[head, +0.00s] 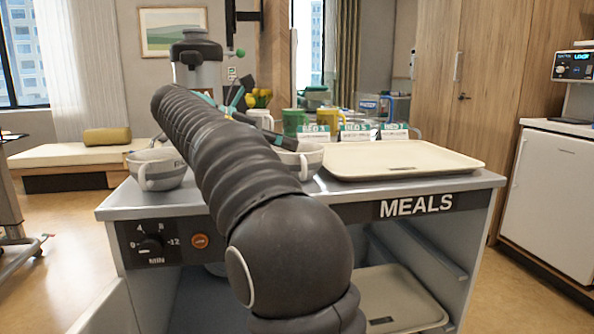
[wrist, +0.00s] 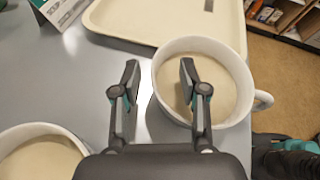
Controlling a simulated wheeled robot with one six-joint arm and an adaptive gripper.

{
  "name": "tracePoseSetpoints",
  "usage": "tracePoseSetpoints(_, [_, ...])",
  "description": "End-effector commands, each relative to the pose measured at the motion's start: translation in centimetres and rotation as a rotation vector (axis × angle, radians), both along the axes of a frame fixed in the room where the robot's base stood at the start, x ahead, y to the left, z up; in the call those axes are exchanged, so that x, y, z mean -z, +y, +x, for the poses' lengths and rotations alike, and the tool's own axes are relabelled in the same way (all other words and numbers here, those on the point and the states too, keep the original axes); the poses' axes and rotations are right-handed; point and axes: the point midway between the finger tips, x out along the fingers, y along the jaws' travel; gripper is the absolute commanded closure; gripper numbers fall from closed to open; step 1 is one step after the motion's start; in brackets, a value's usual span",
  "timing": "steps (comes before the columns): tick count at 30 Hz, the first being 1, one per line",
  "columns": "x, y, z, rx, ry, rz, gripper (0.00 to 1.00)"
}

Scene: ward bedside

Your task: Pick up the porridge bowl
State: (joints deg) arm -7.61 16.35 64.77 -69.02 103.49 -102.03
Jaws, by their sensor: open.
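A white porridge bowl (wrist: 235,62) with pale porridge in it stands on the grey cart top beside the tray. Its handle points right in the wrist view. In the head view this bowl (head: 312,157) is partly hidden behind my arm. My gripper (wrist: 159,78) is open at its left rim. One finger shows over the inside of the bowl and the other outside it, with the rim between them. I cannot tell whether either finger touches. A second, similar bowl (wrist: 40,158) with porridge shows at the lower left, and left of my arm in the head view (head: 160,170).
A cream tray (head: 400,158) lies right of the bowls on the cart marked MEALS. Small white-and-teal cards (head: 358,133), a green mug (head: 293,121) and a yellow mug (head: 331,119) stand behind. Another tray (head: 395,300) lies on the shelf below.

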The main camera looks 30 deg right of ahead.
Motion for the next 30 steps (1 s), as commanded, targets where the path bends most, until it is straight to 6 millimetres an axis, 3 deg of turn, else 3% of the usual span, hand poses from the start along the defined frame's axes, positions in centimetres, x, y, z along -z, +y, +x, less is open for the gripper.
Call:
tracePoseSetpoints(3, [0.65, -1.33, -0.12, 0.001, 0.0, 0.0, 0.57])
tracePoseSetpoints(11, [0.63, -1.54, -0.11, 0.0, 0.0, 0.0, 0.59])
tracePoseSetpoints(16, [0.65, -1.53, -0.1, 0.0, 0.0, 0.0, 1.0])
tracePoseSetpoints(30, [0.51, -1.53, -0.1, 0.0, 0.0, 0.001, 1.0])
